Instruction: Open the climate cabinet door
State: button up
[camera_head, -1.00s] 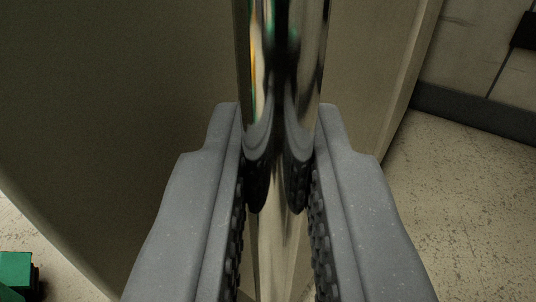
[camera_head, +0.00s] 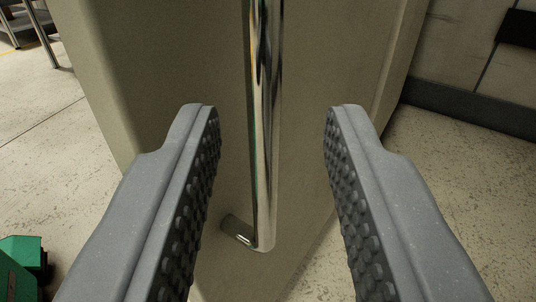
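The climate cabinet door (camera_head: 185,65) is a beige panel filling the middle of the view. A shiny vertical bar handle (camera_head: 264,130) runs down it, and its bent lower end meets the panel. My gripper (camera_head: 270,115) is wide open, with its two grey studded fingers on either side of the handle in the picture. There are clear gaps between both fingers and the bar, and neither finger touches it. The handle's upper end is out of view. I cannot tell from this view how far the door stands from its frame.
A green object (camera_head: 20,268) stands on the floor at the lower left. A metal table or rack (camera_head: 38,25) is at the upper left. A wall with a dark baseboard (camera_head: 470,110) is at the right. Speckled floor shows free on both sides.

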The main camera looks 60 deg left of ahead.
jog(key=shift+v, duration=0.85)
